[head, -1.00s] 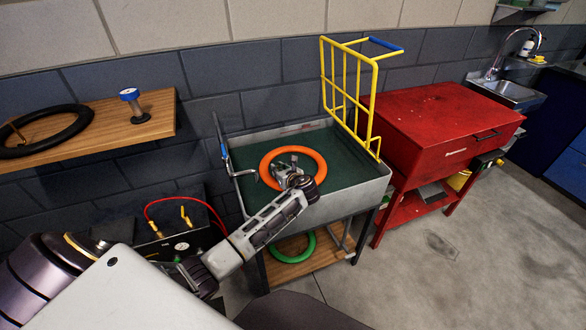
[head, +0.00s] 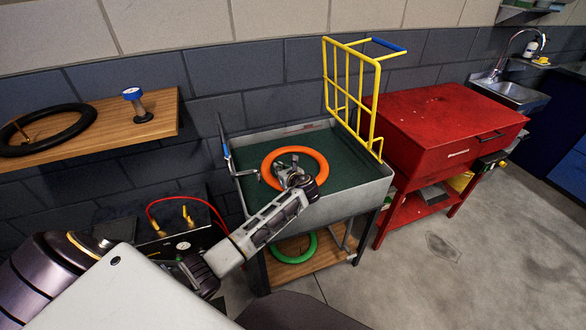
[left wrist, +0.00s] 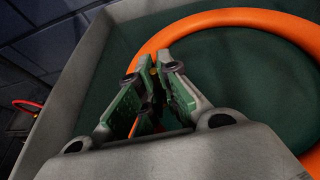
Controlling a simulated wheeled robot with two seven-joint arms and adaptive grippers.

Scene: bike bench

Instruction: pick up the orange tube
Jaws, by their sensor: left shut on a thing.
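The orange tube (head: 321,160) is a ring lying in the grey-walled tray with a dark green floor (head: 350,168). In the left wrist view the orange tube (left wrist: 240,18) curves behind and to the right of my fingers. My left gripper (head: 281,171) is over the near left part of the ring. In the left wrist view my left gripper (left wrist: 154,68) is shut on the tube, with a bit of orange between the fingers. The fingers hide the held part. The tube still looks low in the tray. My right gripper is not in view.
A yellow rack (head: 352,95) with a blue handle stands at the tray's right rear. A red cabinet (head: 440,125) is to the right. A green ring (head: 297,250) lies on the shelf below.

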